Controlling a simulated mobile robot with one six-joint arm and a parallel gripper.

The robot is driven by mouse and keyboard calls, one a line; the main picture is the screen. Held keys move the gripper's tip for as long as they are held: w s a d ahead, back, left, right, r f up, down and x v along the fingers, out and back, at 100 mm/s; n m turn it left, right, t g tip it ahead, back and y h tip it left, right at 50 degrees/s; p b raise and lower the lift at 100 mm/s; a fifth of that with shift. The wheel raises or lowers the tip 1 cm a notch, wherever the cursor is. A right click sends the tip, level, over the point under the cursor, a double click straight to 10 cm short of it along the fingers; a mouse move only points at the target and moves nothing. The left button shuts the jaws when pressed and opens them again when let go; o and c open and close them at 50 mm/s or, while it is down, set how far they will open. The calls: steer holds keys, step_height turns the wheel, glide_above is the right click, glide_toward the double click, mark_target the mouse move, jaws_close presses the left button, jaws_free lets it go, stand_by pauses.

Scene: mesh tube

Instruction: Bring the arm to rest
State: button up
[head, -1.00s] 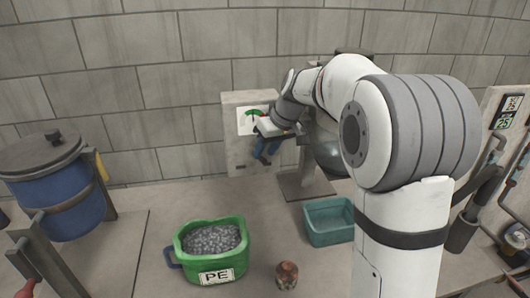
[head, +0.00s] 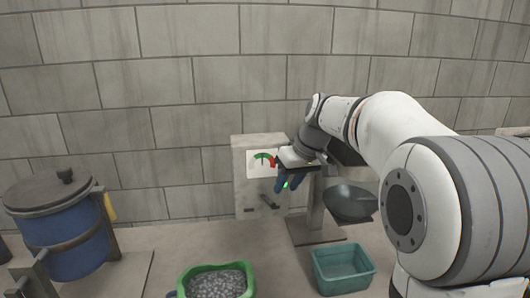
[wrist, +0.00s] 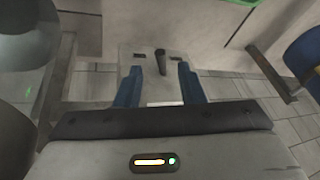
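My gripper (head: 289,183) is in front of the right edge of a grey box with a dial in the head view. Its two blue fingers are wide apart, and in the wrist view my gripper (wrist: 158,84) is open with nothing between the fingertips. The grey box (head: 245,190) carries a white dial (head: 263,162) with green and red zones. A dark lever (head: 270,201) sticks out low on the box's front. In the wrist view the lever (wrist: 160,62) shows beyond the fingers, seemingly apart from them. My arm reaches in from the right.
A dark pan (head: 350,202) sits close right of the gripper, beside a metal post. A teal bin (head: 343,270) and a green tub (head: 212,272) of grey pellets stand on the surface below. A lidded blue barrel (head: 65,235) is at left. A block wall stands behind.

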steer(key=s+d+f+m+h, duration=0.1)
steer(key=s+d+f, duration=0.1)
steer(key=s, duration=0.7)
steer(key=s+d+f+m+h, duration=0.1)
steer(key=s+d+f+m, duration=0.1)
steer(key=s+f, duration=0.3)
steer(key=s+d+f+m+h, duration=0.1)
steer(key=s+f, duration=0.3)
steer(key=s, duration=0.8)
steer(key=shift+s+d+f+m+h, duration=0.2)
steer(key=shift+s+d+m+h, duration=0.15)
steer(key=shift+m, duration=0.25)
